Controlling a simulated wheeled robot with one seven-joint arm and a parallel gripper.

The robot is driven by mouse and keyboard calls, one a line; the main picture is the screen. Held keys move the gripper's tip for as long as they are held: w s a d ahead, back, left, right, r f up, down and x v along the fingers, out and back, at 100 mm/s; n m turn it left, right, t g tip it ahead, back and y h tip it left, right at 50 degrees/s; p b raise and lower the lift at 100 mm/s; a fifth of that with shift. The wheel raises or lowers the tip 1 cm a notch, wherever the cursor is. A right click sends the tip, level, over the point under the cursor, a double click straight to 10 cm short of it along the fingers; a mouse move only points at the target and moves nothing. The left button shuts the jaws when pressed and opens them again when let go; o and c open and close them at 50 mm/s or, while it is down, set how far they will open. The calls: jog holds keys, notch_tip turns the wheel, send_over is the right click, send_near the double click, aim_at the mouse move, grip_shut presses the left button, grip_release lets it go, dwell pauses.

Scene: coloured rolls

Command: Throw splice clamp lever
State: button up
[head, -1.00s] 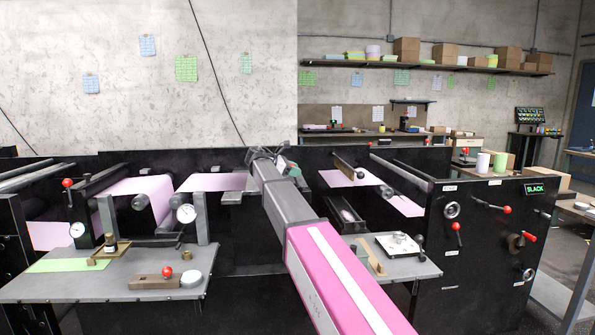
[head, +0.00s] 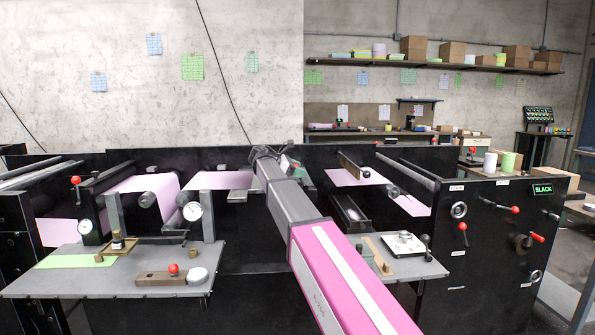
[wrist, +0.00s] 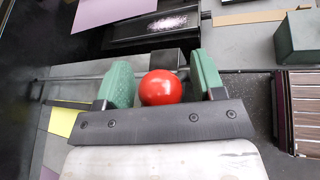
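A red ball knob (wrist: 162,88) sits between the two green finger pads of my gripper (wrist: 163,82) in the wrist view. The pads stand apart on either side of it, with a narrow gap at the left; firm contact does not show. A dark block (wrist: 178,62) lies just behind the knob, and the rest of the lever is hidden. In the head view my gripper (head: 268,155) is at the middle of the black machine, beside the pink web (head: 219,180). The knob cannot be made out there.
A grey side table (head: 110,275) at left holds a gauge block and another red knob (head: 174,268). A right-hand table (head: 430,268) carries a white plate (head: 404,243). The black cabinet (head: 490,255) at right has red-handled levers and a screen reading SLACK.

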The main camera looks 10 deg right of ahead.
jog(key=v, duration=1)
jog(key=shift+a+r, duration=0.2)
jog(key=shift+a, duration=0.15)
jog(key=shift+s, duration=0.1)
